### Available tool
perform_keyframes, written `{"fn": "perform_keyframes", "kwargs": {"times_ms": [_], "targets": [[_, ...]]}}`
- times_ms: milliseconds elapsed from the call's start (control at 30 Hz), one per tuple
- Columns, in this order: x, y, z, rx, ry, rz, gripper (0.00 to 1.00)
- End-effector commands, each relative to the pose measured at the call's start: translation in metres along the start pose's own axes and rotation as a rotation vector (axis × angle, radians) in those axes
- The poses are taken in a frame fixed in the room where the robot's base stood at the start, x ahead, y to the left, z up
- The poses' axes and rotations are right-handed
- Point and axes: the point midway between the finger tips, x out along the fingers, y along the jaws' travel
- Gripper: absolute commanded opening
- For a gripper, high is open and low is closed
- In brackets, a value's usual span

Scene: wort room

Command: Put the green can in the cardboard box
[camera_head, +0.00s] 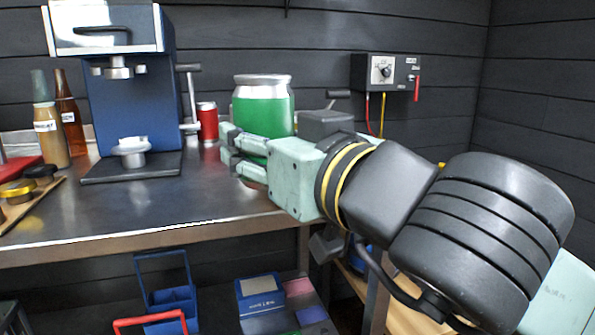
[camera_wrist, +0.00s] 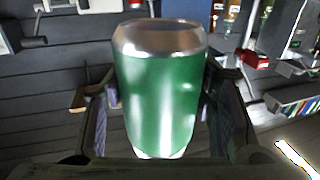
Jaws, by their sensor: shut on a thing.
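The green can (camera_head: 263,106) with a silver top is in my gripper (camera_head: 243,158), above the metal bench in the head view. In the wrist view the green can (camera_wrist: 160,95) fills the middle, with a gripper finger (camera_wrist: 100,118) on each side of it. My gripper is shut on the can. The can looks upright in the head view; its lower part is partly hidden by the fingers. I cannot make out the cardboard box in either view.
A blue press (camera_head: 122,95) stands on the metal bench (camera_head: 140,215), with bottles (camera_head: 68,112) to its left. A small red can (camera_head: 207,122) is behind my gripper. A grey control box (camera_head: 386,72) hangs on the wall. Blue carriers (camera_head: 168,295) sit below.

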Motion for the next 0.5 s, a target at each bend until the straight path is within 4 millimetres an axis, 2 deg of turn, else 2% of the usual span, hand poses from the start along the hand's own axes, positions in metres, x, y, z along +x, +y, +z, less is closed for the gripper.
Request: {"fn": "perform_keyframes", "kwargs": {"times_ms": [500], "targets": [[0.084,0.082,0.009,0.007,0.001,-0.002,0.10]]}}
